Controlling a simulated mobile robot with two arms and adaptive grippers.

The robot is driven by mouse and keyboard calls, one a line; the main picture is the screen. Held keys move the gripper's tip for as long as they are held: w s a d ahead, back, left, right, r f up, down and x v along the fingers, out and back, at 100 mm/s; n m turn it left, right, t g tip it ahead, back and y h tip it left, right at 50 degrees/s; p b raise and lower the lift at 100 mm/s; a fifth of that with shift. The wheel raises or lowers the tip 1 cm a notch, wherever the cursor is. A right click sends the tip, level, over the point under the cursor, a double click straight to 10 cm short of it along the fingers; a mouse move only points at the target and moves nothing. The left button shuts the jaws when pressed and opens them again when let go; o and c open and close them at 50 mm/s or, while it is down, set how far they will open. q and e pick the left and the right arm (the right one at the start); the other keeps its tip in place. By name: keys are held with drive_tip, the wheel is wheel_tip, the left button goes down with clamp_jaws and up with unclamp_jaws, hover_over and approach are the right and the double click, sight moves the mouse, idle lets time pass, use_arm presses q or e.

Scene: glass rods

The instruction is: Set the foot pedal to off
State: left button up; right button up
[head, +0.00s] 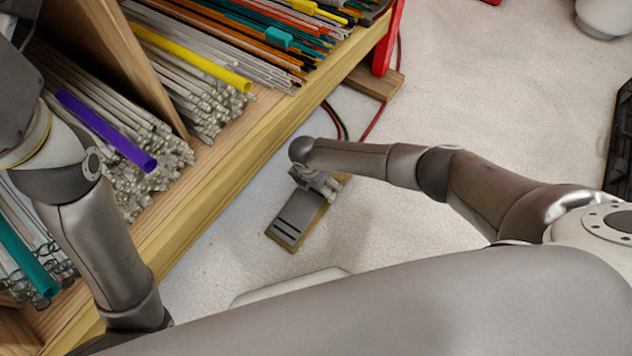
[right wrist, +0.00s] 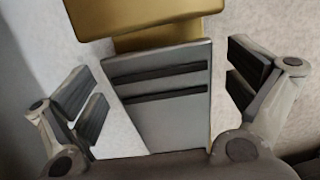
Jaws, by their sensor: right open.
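The foot pedal (head: 294,218) lies on the pale floor beside the wooden shelf in the head view. It has a grey plate with dark strips on a gold-brown base. My right gripper (head: 318,182) is over the pedal's upper end. In the right wrist view the right gripper (right wrist: 166,93) is open and empty, with one finger on each side of the pedal plate (right wrist: 170,122). A gold part (right wrist: 130,14) of the pedal shows at the top. I cannot tell whether the plate is pressed. My left gripper is not in view; only the left arm shows.
The wooden shelf (head: 208,190) holds glass rods (head: 190,88) and colored rods (head: 235,38) on the left. A red post (head: 389,40) stands at its end. Red and dark cables (head: 374,122) run along the floor near the pedal. Open floor lies to the upper right.

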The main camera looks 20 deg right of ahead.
drive_tip(key=shift+r, duration=0.1)
wheel_tip(320, 180, up, 12)
drive_tip(key=s+a, duration=0.1)
drive_tip(key=a, duration=0.1)
drive_tip(key=shift+s+f, duration=0.2)
drive_tip(key=shift+s+f, duration=0.1)
idle(0.5)
